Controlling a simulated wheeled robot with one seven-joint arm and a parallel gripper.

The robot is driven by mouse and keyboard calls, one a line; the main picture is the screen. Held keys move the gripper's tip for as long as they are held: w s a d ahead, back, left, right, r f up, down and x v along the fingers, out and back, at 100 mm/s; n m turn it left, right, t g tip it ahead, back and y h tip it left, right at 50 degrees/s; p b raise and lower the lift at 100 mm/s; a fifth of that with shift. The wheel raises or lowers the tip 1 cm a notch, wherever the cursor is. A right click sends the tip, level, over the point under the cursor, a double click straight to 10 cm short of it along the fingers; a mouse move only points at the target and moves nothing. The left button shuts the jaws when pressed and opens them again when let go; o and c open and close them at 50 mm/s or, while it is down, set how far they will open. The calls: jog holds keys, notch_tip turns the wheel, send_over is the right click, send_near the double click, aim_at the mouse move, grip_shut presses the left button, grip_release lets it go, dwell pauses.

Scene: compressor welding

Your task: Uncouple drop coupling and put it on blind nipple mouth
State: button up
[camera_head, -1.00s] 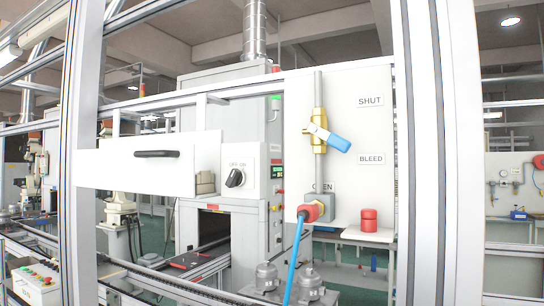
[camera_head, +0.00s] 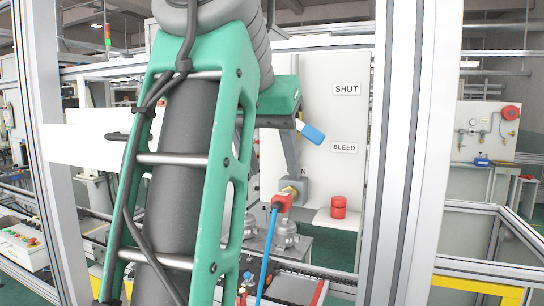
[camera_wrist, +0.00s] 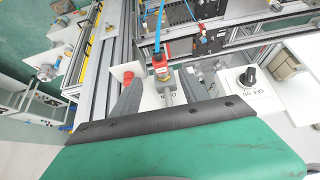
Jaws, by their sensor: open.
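The drop coupling (camera_head: 282,201) is red, with a blue hose hanging from it, and sits on a brass fitting at a grey block on the white panel. It also shows in the wrist view (camera_wrist: 161,70). My gripper (camera_wrist: 160,80) is open, its grey fingers on either side of the coupling and pipe. I cannot tell whether they touch. A red cylinder (camera_head: 338,207), perhaps the blind nipple, stands on a small white shelf right of the coupling; its red end shows in the wrist view (camera_wrist: 128,80).
The white panel (camera_head: 346,115) carries SHUT and BLEED labels. A valve's blue handle (camera_head: 312,134) sticks out beside my green hand, which hides the valve body. A rotary OFF/ON switch (camera_wrist: 247,77) is at the right in the wrist view. Aluminium posts (camera_head: 395,150) flank the panel.

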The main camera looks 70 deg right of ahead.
aim_at(280, 196)
jog(key=x, duration=0.7)
jog(key=shift+d+f, duration=0.15)
jog(key=shift+f, duration=0.1)
jog(key=shift+c, duration=0.5)
grip_shut()
dwell(1.3)
dwell(0.5)
dwell(1.1)
jog(key=shift+f, duration=0.1)
dwell(0.3)
jog(key=shift+w+a+b, duration=0.15)
jog(key=shift+a+b, duration=0.25)
jog(key=shift+a, duration=0.9)
jog(key=shift+w+a+b, duration=0.1)
jog(key=shift+a+b, duration=0.25)
jog(key=shift+a, duration=0.95)
